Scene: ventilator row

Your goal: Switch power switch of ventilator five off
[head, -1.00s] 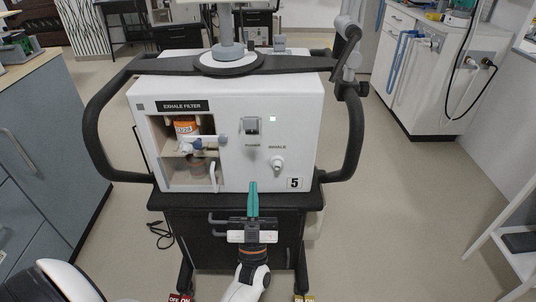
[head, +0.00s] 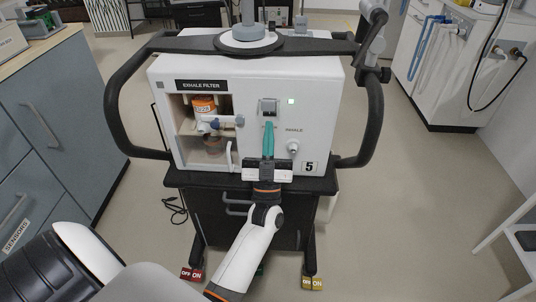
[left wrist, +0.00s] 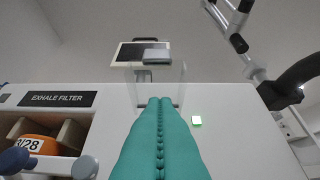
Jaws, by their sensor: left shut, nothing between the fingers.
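The white ventilator (head: 258,160) carries a "5" label at its lower right. The light also shows in the left wrist view (left wrist: 196,121). My left gripper (head: 268,125) has teal fingers, shut and empty, with tips just below the switch. Contact cannot be told. My right gripper is out of view.
The exhale filter bay (head: 207,125) is left of the switch, and the inhale port (head: 293,147) is to the lower right. Black handle bars (head: 375,120) flank the ventilator. A grey cabinet (head: 50,130) stands at left. Open floor (head: 415,200) lies to the right.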

